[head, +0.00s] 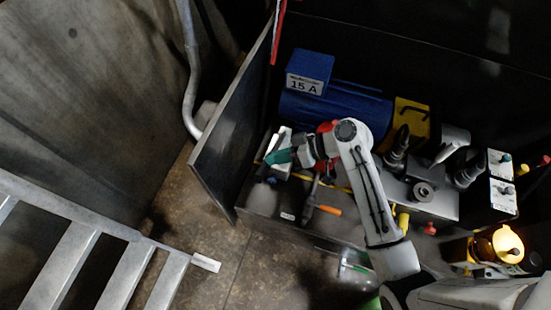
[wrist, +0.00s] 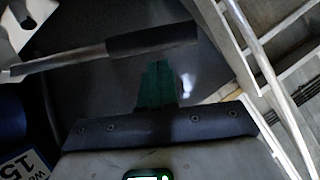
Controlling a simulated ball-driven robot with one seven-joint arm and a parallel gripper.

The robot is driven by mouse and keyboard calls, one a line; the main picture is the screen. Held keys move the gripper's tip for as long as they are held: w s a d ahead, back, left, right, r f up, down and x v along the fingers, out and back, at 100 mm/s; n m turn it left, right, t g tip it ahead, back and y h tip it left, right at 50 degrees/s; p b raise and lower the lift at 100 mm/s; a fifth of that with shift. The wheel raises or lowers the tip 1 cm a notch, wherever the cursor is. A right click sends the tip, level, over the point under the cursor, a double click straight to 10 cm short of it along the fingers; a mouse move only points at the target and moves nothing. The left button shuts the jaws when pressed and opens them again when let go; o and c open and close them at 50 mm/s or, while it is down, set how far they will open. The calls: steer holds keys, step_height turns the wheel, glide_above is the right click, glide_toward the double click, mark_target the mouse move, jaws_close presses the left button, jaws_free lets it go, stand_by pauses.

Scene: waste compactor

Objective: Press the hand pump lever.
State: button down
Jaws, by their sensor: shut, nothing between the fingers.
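In the wrist view, the hand pump lever looks to be the metal rod with a black grip (wrist: 152,40) that runs across the upper left. My gripper (wrist: 160,66) has green fingers that are shut together and empty. The fingertips sit just below the black grip in that picture; I cannot tell whether they touch it. In the head view my gripper (head: 278,157) is over the left end of the machine bench, close to a dark panel. There I cannot pick out the lever with certainty, as my arm covers part of the bench.
A blue motor (head: 335,110) with a "15 A" box stands behind my gripper. The dark upright panel (head: 235,125) is close on the left. An orange-handled tool (head: 328,210) lies in front. A lit yellow lamp (head: 507,243) is at right. Metal stairs (head: 85,262) are lower left.

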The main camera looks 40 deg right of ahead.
steer(key=shift+s+a+f, duration=0.1)
steer(key=shift+a+f, duration=0.25)
steer(key=shift+f, duration=0.25)
